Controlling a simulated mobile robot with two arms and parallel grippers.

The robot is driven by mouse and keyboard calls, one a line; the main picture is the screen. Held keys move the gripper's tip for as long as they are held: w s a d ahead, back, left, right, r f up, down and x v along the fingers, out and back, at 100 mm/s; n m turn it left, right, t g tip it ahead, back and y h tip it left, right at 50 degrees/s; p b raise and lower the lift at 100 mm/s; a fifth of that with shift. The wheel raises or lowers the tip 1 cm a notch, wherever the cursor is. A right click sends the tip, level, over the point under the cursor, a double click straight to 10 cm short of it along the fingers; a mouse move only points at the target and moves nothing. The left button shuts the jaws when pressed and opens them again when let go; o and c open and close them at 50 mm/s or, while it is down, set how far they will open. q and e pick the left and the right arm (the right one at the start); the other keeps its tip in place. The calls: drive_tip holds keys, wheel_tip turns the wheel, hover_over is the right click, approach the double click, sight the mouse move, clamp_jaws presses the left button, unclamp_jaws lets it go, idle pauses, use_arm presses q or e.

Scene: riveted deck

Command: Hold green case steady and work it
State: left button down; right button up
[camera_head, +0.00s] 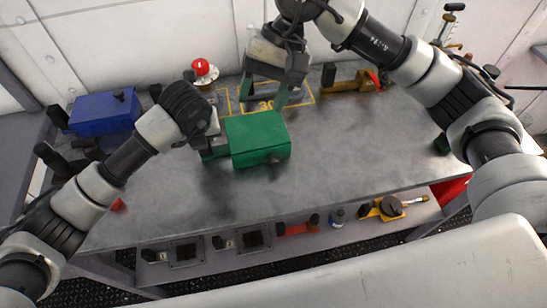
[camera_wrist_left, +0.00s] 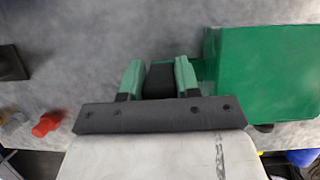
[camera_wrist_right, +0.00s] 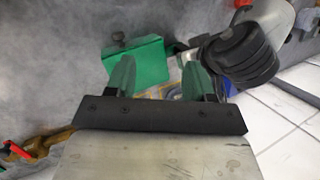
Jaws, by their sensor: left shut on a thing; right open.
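The green case (camera_head: 257,138) sits on the grey workbench, with a small knob (camera_head: 273,160) on its near side. It also shows in the left wrist view (camera_wrist_left: 265,75) and the right wrist view (camera_wrist_right: 137,65). My left gripper (camera_head: 211,146) is at the case's left side. In the left wrist view its green fingers (camera_wrist_left: 159,78) are shut on a dark block, the case's handle, beside the case. My right gripper (camera_head: 265,98) points down just behind the case, its fingers apart and empty. Whether it touches the case cannot be told.
A blue case (camera_head: 103,114) stands at the back left, near a red button (camera_head: 204,68). A yellow outlined area (camera_head: 300,94) lies behind the green case. A brass-coloured device (camera_head: 352,82) is at the back right. The workbench (camera_head: 350,140) is clear right of the case.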

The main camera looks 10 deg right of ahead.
sight(274, 160)
drive_tip(key=f+n+h, duration=0.1)
drive_tip(key=f, duration=0.5)
drive_tip(key=d+f+n+t+h, duration=0.1)
drive_tip(key=f+h, duration=0.1)
drive_tip(key=f, duration=0.4)
drive_tip(key=s+f+t+h, duration=0.1)
drive_tip(key=f, duration=0.6)
drive_tip(key=shift+d+n+h, duration=0.3)
drive_tip(key=shift+n, duration=0.1)
clamp_jaws()
